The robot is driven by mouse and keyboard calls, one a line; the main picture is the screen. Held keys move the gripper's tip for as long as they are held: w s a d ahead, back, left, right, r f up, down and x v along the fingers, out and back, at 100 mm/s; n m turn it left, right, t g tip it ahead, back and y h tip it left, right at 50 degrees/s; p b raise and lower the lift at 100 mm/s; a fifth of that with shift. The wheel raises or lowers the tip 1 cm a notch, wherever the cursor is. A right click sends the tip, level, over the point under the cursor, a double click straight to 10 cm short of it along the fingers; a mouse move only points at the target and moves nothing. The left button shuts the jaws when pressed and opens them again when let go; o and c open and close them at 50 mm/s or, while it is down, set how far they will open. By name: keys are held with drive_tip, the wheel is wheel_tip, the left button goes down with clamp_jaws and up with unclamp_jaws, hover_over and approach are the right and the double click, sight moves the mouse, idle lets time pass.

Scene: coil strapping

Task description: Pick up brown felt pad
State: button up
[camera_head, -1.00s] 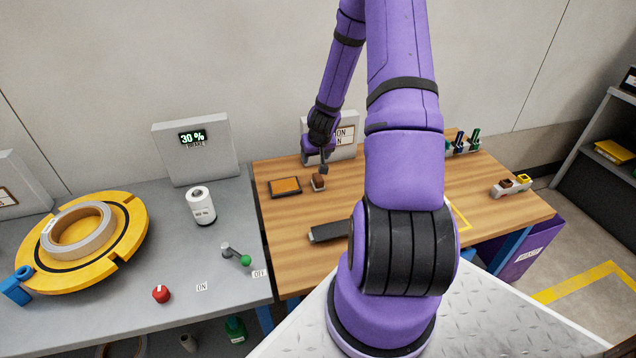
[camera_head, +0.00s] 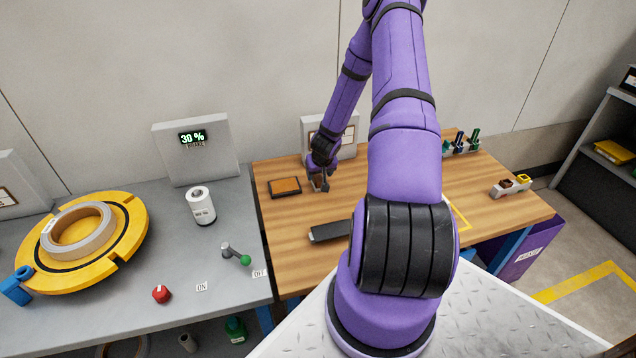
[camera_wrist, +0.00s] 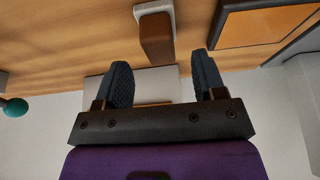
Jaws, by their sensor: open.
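The brown felt pad (camera_wrist: 157,38) appears in the wrist view as a brown block against a pale grey piece. My gripper (camera_wrist: 162,76) is open, with its dark ribbed fingertips apart and nothing between them. The pad lies just beyond the fingertips, lined up with the gap between them. In the head view my gripper (camera_head: 322,186) is low over the wooden table, right at the pad (camera_head: 315,181), and partly hides it. Whether a finger touches the pad cannot be told.
A dark tray with an orange inside (camera_head: 285,187) lies just left of the pad on the wooden table (camera_head: 290,235). A dark flat bar (camera_head: 330,232) lies nearer. A grey panel (camera_head: 345,125) stands behind. A small holder (camera_head: 510,187) sits far right.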

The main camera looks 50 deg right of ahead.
sight(318, 177)
drive_tip(key=shift+x, duration=2.1)
drive_tip(key=shift+c, duration=0.5)
drive_tip(key=c, duration=0.8)
drive_tip(key=shift+r, duration=0.1)
drive_tip(key=shift+r, duration=0.65)
wheel_tip(318, 177, up, 2)
drive_tip(key=shift+r, duration=0.1)
drive_tip(key=s+a, duration=0.1)
drive_tip(key=a, duration=0.4)
drive_tip(key=s+a+r, duration=0.1)
drive_tip(key=a, duration=0.4)
drive_tip(key=s+a, duration=0.1)
drive_tip(key=a, duration=0.4)
drive_tip(key=shift+s+a+r, duration=0.2)
drive_tip(key=shift+s+a, duration=0.1)
drive_tip(key=shift+s, duration=0.1)
